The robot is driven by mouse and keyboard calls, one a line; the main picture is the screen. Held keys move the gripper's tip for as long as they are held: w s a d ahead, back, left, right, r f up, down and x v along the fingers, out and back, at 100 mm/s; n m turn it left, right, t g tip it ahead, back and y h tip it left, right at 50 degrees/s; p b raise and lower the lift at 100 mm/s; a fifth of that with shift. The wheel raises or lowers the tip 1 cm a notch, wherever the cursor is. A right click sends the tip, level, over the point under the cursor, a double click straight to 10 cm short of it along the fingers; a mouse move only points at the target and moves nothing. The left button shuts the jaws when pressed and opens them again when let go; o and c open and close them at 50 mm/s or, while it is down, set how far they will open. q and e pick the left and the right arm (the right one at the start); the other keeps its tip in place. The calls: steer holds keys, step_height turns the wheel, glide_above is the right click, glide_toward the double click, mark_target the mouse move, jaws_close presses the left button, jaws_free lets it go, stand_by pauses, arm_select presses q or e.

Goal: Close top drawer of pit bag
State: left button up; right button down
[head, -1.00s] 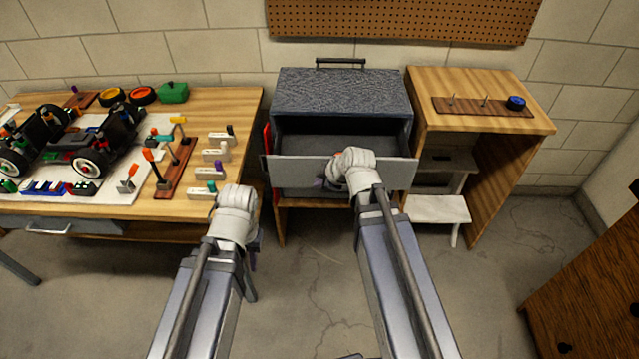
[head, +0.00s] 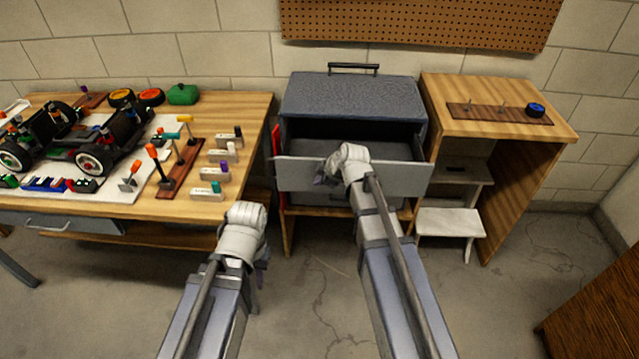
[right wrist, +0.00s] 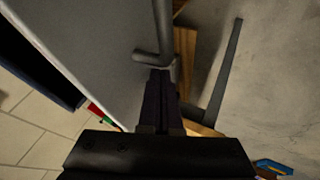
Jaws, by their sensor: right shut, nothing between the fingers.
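The pit bag (head: 352,97) is a dark grey box with a black top handle, standing against the wall. Its top drawer (head: 405,180) is pulled out, with its light grey front ahead of the bag and its dark inside showing. My right gripper (head: 331,170) is at the drawer front, left of its middle. In the right wrist view, its shut, empty fingers (right wrist: 160,85) point at the drawer front (right wrist: 95,50), close to the end of a grey handle (right wrist: 160,35). Contact is unclear. My left gripper (head: 262,272) hangs low in front of the workbench, its fingers mostly hidden.
A workbench (head: 250,115) with an RC car (head: 100,145) and tools stands left of the bag. A wooden stand (head: 450,90) with a pegged board is on the right, with a small white step stool (head: 450,222) below it. The floor between is clear.

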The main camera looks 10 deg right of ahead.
steer(key=shift+w, duration=0.1)
glide_above(323, 155)
steer(key=shift+s, duration=0.25)
steer(key=shift+w+d, duration=0.1)
steer(key=shift+w, duration=0.2)
steer(key=shift+w+r, duration=0.1)
stand_by(0.4)
